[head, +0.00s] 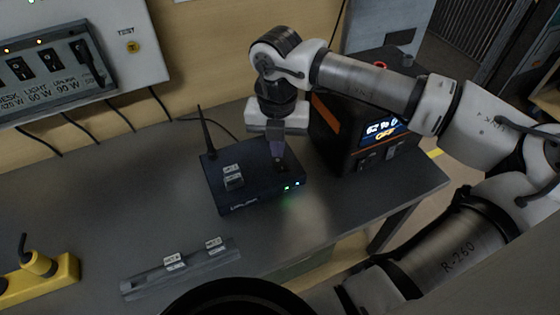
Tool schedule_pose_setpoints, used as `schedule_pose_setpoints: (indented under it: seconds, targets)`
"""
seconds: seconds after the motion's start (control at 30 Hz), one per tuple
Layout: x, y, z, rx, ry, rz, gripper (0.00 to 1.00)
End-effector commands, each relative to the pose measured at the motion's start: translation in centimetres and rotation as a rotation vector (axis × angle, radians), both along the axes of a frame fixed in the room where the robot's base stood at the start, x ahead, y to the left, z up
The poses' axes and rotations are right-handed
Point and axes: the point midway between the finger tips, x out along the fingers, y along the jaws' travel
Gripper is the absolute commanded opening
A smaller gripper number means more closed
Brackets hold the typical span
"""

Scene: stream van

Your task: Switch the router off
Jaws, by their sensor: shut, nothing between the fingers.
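The router (258,178) is a dark flat box with an antenna at its back left, lying on the grey bench. It has a pale two-line label with a small dark part below it on its top. Green and bluish-white lights (291,187) glow at its front right corner. My gripper (280,167) points down over the right part of the router's top, with its fingers shut and empty. The fingertips are at or just above a small dark part there. I cannot tell whether they touch it, and the fingers partly hide it.
A black and orange power unit (340,140) with a lit display stands close right of the router. A switch panel (45,68) hangs on the wall at left. A grey rail with labels (182,268) and a yellow block (40,277) lie in front. The bench left of the router is clear.

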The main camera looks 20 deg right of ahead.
Motion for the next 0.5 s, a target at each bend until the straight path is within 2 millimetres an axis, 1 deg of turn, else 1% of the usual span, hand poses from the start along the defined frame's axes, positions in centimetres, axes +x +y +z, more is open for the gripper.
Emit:
schedule_pose_setpoints:
  seconds: [0.5]
  targets:
    - [0.00, 0.00, -0.31, 0.000, 0.000, 0.000, 0.00]
